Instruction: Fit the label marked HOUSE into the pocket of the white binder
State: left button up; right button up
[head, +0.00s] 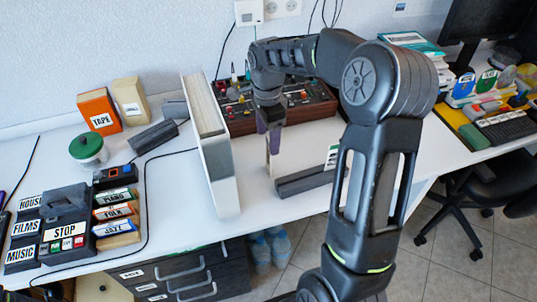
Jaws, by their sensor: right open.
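The label marked HOUSE (31,202) lies at the far left, above the FILMS and MUSIC labels beside a dark device. The white binder (228,195) stands upright in the middle of the desk, its narrow side facing forward. I cannot make out its pocket clearly. My right gripper (270,143) points down to the right of the binder, in front of the red-brown mixer. Its jaws are open; a pale upright piece shows just below them, and I cannot tell whether they touch. My left gripper is out of view.
A dark slotted holder (305,181) with a green-lettered card (332,157) sits right of the binder. A green-lidded jar (88,149), an orange TAPE box (99,110) and PIANO, FOLK and JAZZ boxes stand left. The desk in front of the binder is clear.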

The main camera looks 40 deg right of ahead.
aim_at(269, 156)
jog(key=shift+f+m, duration=0.15)
jog(key=shift+m, duration=0.65)
jog(key=shift+f, duration=1.3)
notch_tip(269, 156, down, 5)
jog(key=shift+s+f+p, duration=0.1)
jog(key=shift+p, duration=0.55)
jog(key=shift+c, duration=0.4)
grip_shut()
